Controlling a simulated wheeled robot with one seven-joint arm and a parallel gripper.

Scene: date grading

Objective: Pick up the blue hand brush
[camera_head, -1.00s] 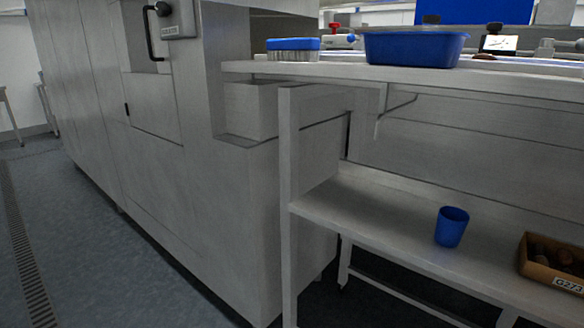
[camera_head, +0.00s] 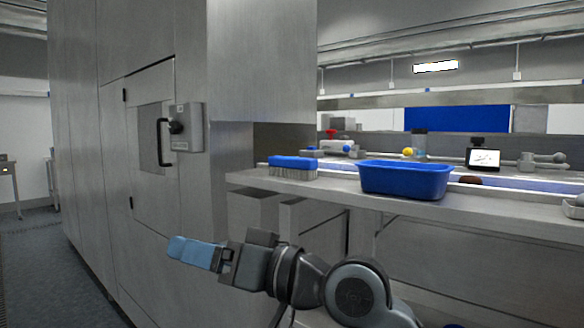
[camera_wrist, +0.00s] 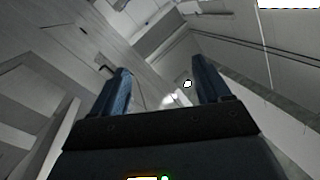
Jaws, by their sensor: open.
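The blue hand brush (camera_head: 292,167) lies on the upper metal counter near its left end, bristles down, in the head view. My gripper (camera_head: 190,252) is in front of and to the left of the counter, lower than the brush and apart from it. It points left, with light blue fingers. In the wrist view my gripper (camera_wrist: 160,88) shows its two blue fingers spread apart with nothing between them. The brush cannot be made out in the wrist view.
A blue tub (camera_head: 405,180) stands right of the brush on the counter (camera_head: 470,210). A tall metal cabinet (camera_head: 255,60) with a handled door rises to the left. A bottle (camera_head: 420,143) and a small display (camera_head: 484,158) stand further back. Open floor lies at far left.

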